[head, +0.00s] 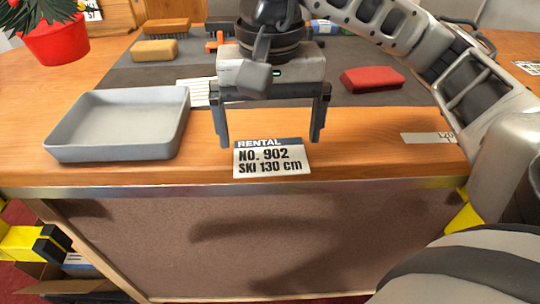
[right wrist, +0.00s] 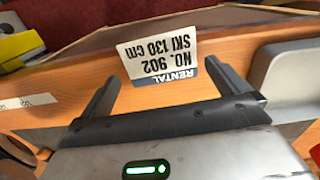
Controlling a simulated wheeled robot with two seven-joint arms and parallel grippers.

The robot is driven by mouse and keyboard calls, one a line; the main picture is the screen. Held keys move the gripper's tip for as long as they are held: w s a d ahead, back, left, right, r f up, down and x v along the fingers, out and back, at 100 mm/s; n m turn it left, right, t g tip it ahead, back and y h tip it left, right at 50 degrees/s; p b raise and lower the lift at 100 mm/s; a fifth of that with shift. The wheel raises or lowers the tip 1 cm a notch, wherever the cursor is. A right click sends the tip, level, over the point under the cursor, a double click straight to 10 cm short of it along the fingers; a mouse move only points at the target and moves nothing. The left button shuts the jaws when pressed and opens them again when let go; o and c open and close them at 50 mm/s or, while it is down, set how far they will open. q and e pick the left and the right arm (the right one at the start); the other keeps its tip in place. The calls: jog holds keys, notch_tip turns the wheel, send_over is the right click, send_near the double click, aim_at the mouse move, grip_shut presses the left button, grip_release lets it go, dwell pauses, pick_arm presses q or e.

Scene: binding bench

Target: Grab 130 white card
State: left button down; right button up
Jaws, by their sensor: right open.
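The white card (head: 270,160) reads "RENTAL NO. 902 SKI 130 cm" and lies at the front edge of the wooden bench (head: 370,165). It has a dark band along its far side. My right gripper (head: 268,138) is open, with its two fingers pointing down just behind the card. In the right wrist view the card (right wrist: 158,60) shows upside down, beyond and between the open fingertips (right wrist: 160,85). The gripper is empty. My left gripper does not show.
A grey tray (head: 120,150) stands left of the gripper. Another white card (head: 428,138) marked 120 lies to the right. A red block (head: 372,79), a tan block (head: 155,50) and a brush (head: 167,27) sit on the grey mat (head: 350,55). A red plant pot (head: 57,42) is at the upper left.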

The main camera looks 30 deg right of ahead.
aim_at(270, 156)
jog(key=shift+f, duration=1.3)
jog(key=shift+f, duration=0.1)
jog(key=c, duration=0.6)
